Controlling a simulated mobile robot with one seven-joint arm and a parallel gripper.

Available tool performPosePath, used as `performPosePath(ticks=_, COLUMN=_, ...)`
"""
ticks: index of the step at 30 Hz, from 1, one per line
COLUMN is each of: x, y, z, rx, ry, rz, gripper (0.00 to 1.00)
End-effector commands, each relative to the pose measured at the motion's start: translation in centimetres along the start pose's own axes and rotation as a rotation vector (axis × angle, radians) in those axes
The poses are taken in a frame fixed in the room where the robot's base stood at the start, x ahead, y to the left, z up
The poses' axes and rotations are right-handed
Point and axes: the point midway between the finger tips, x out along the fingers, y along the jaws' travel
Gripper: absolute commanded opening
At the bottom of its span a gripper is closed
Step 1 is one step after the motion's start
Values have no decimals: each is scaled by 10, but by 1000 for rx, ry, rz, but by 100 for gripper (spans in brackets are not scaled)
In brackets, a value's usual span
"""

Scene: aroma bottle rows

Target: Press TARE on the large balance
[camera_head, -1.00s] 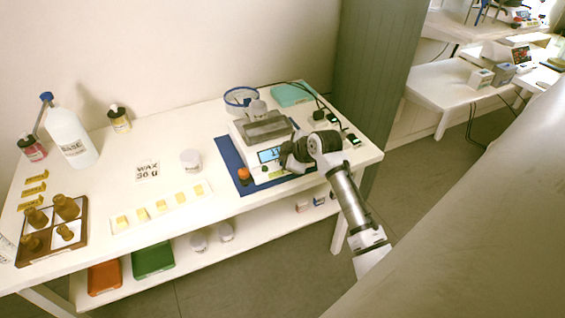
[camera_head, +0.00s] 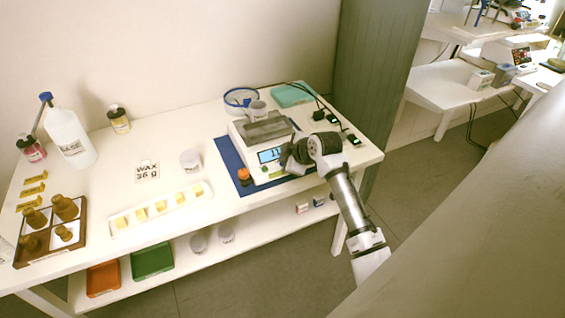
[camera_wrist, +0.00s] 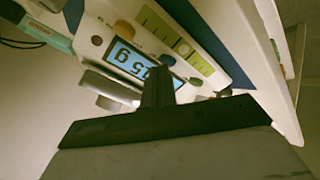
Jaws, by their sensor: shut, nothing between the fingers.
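The large balance (camera_head: 240,132) stands on a blue mat (camera_head: 228,155) at the right of the table, with a grey pan (camera_head: 268,130) and a lit display (camera_head: 270,155). A grey cup (camera_head: 257,108) is at the pan's back edge. My gripper (camera_head: 287,161) is at the balance's front right, by the display. In the wrist view the display (camera_wrist: 125,60) appears upside down, and my shut, empty fingers (camera_wrist: 158,78) cover part of its reading. An orange-brown knob (camera_wrist: 123,29) and a grey button (camera_wrist: 195,81) flank the display. No TARE label is legible, and contact cannot be told.
A teal box (camera_head: 292,94), a blue-rimmed bowl (camera_head: 240,97) and black plugs (camera_head: 334,118) with cables lie behind the balance.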

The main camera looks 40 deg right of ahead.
Motion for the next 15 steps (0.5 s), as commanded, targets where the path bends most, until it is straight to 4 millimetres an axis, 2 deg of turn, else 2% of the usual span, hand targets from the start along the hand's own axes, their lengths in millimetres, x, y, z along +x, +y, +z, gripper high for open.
performPosePath(ticks=7, x=-9, y=7, z=-7, rx=0, ry=0, rz=1, gripper=0)
performPosePath(ticks=15, x=-10, y=7, z=-7, rx=0, ry=0, rz=0, gripper=0)
